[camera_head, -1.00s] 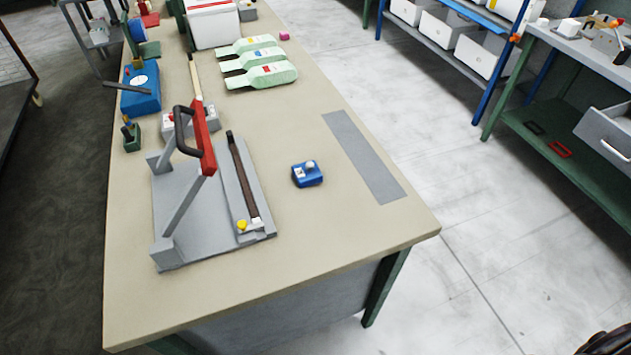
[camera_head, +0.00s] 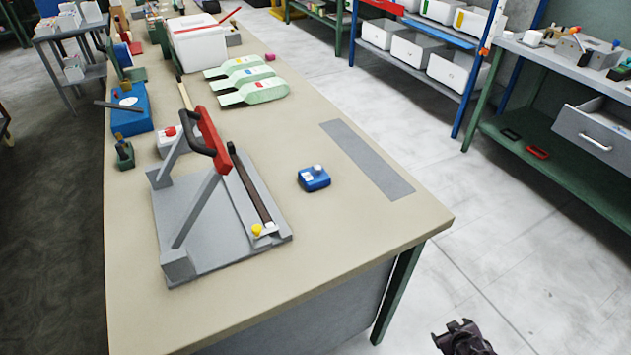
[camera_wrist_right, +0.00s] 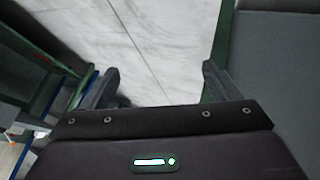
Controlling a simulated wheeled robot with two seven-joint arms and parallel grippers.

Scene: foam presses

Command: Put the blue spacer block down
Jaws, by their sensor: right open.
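A small blue block (camera_head: 314,178) with a white knob and a pale label sits on the tan workbench (camera_head: 300,105). It stands between the grey lever press (camera_head: 210,225) and a grey strip; I cannot tell if it is the spacer block. My right gripper (camera_head: 463,338) is at the bottom edge of the head view, beyond the bench's near right corner and well apart from the block. In the right wrist view the two fingers (camera_wrist_right: 158,85) stand wide apart with only floor between them. My left gripper is not in view.
The grey strip (camera_head: 367,160) lies flat along the bench's right side. Pale green bottle-shaped pieces (camera_head: 254,92), a white box (camera_head: 198,42) and a blue case (camera_head: 131,107) lie farther back. Bare bench top surrounds the block. Shelves (camera_head: 560,150) stand across the aisle.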

